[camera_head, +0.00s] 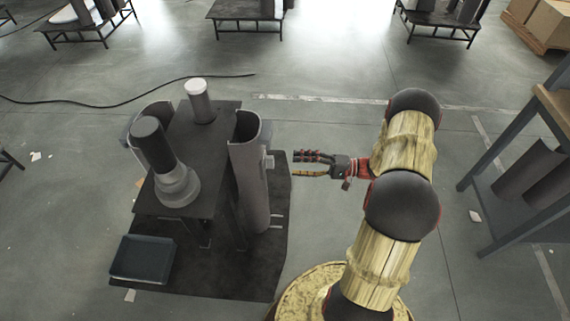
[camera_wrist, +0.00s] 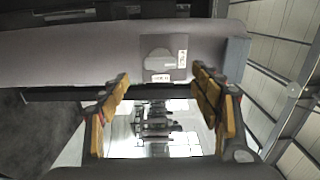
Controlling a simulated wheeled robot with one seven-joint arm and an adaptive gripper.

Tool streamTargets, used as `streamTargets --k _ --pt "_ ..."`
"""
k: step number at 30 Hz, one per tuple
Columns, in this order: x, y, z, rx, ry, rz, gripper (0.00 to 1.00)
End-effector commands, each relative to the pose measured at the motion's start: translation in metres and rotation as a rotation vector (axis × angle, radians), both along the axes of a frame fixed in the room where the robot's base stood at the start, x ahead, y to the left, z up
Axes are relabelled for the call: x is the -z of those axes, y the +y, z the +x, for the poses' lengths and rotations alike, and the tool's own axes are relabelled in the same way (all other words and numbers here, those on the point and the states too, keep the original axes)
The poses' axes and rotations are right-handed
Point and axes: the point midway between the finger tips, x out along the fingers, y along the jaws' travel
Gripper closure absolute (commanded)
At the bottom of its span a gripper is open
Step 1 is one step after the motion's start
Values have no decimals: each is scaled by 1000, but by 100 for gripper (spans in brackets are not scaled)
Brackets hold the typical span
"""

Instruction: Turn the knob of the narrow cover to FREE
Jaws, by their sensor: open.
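A tall grey curved cover (camera_head: 250,180) stands upright at the right side of the dark lift table (camera_head: 222,130). A small light knob or latch block (camera_head: 269,162) sticks out from its right face. My gripper (camera_head: 296,164) is open and empty, pointing left at this block with a small gap. In the wrist view the cover (camera_wrist: 80,60) lies across the picture, with a dark plate (camera_wrist: 176,73) between and beyond my open fingers (camera_wrist: 162,76). The plate bears a grey knob-like shape (camera_wrist: 157,57) and two small labels. The label words and the knob's setting are too small to read.
A second curved cover (camera_head: 134,122) stands at the table's far left. A dark-and-grey column (camera_head: 152,145) and a white-topped cylinder (camera_head: 199,100) stand on the table. A blue-grey tray (camera_head: 141,260) lies at the front left. A shelf (camera_head: 510,225) is at the right.

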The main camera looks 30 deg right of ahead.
Motion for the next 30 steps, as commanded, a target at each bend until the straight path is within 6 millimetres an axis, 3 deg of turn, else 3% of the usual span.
streamTargets --k 3,9,30 --pt "1 -16 -10 2 1 0 36" --pt "0 -27 -18 0 1 1 36" --pt "2 -28 -19 1 47 25 36"
